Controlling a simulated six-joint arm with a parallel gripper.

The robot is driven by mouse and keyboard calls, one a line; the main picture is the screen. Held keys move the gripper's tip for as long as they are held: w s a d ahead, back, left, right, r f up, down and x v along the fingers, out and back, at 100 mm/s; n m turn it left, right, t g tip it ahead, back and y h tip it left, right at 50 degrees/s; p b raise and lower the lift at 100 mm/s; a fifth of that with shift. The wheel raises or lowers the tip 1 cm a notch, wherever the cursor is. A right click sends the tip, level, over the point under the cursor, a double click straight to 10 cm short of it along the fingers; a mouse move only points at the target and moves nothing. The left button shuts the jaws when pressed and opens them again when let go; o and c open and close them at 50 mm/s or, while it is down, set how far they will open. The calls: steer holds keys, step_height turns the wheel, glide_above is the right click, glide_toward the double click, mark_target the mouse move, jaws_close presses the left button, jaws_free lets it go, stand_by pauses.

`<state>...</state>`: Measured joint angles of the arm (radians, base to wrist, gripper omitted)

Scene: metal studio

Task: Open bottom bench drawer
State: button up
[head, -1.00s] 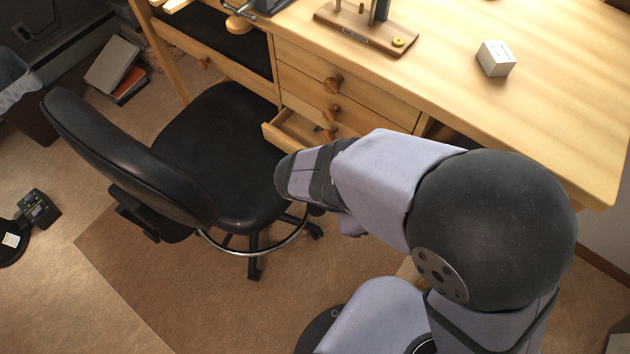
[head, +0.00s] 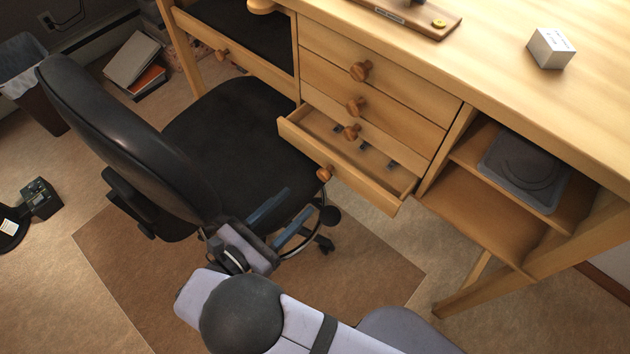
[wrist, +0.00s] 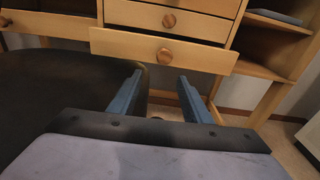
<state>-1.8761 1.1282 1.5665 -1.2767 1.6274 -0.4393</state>
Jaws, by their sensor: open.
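The bottom bench drawer (head: 358,184) is pulled well out of the wooden bench, and its inside shows, with a few small dark items (head: 364,144) in it. Its round wooden knob (head: 325,173) is on the front panel. In the wrist view, the drawer front (wrist: 115,42) and knob (wrist: 165,55) are ahead, beyond the fingertips. My gripper (head: 300,201) is open and empty, apart from the knob, on its near side and lower left of it in the head view. In the wrist view, the gap between the blue fingers (wrist: 160,78) is clear.
A black office chair (head: 235,130) stands left of the drawer, its seat close to my gripper. Shut drawers (head: 385,85) sit above. Open shelves (head: 470,205) with a grey case are to the right. A white box (head: 550,47) is on the benchtop.

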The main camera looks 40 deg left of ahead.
mark_target(321, 177)
steer(key=shift+t, duration=0.4)
steer(key=shift+w+d+r, duration=0.1)
steer(key=shift+w+r, duration=0.2)
steer(key=shift+w, duration=0.95)
steer(key=shift+w+d+r, duration=0.1)
steer(key=shift+w+r, duration=0.2)
steer(key=shift+w, duration=0.95)
steer(key=shift+w+r, duration=0.3)
steer(key=shift+w, duration=0.95)
